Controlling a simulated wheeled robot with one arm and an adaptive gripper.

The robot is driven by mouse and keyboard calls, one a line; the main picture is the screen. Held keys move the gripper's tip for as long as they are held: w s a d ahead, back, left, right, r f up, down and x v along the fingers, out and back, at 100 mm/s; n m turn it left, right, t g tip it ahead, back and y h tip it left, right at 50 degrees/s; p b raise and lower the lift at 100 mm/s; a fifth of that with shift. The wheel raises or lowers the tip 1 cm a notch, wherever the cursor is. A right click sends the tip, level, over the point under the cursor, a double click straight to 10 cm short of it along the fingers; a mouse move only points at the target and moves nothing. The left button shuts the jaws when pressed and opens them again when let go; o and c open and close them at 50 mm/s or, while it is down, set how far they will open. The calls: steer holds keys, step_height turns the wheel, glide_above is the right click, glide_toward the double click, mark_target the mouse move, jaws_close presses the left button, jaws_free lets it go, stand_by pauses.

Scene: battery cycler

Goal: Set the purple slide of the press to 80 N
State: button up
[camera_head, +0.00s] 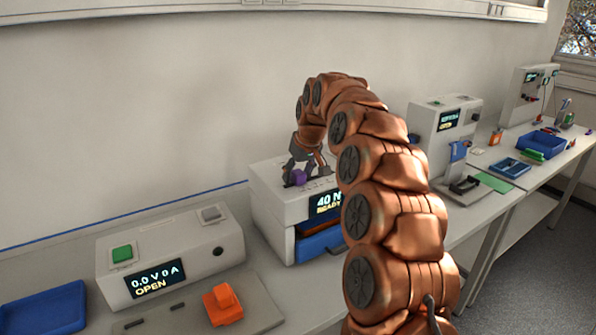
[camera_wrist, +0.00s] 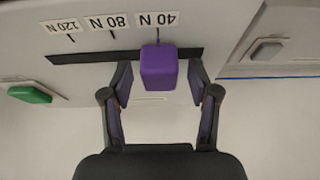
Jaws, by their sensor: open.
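The purple slide (camera_wrist: 158,68) sits in a dark slot at the 40 N mark (camera_wrist: 158,19) in the wrist view. The 80 N mark (camera_wrist: 108,22) and the 120 N mark (camera_wrist: 62,26) lie to its left there. My gripper (camera_wrist: 160,85) is open, with one finger on each side of the slide and visible gaps to it. In the head view, my gripper (camera_head: 304,170) reaches down over the purple slide (camera_head: 298,177) on top of the white press (camera_head: 275,207). The press display (camera_head: 326,203) reads 40 N and READY.
A blue drawer (camera_head: 320,244) is in the press front. A green button (camera_wrist: 30,94) is on the press top. Left of the press stands a device (camera_head: 200,250) reading 0.0 V 0 A OPEN, with an orange block (camera_head: 222,304) before it. A blue tray (camera_head: 45,313) lies far left.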

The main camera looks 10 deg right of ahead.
jaws_close()
stand_by(0.6)
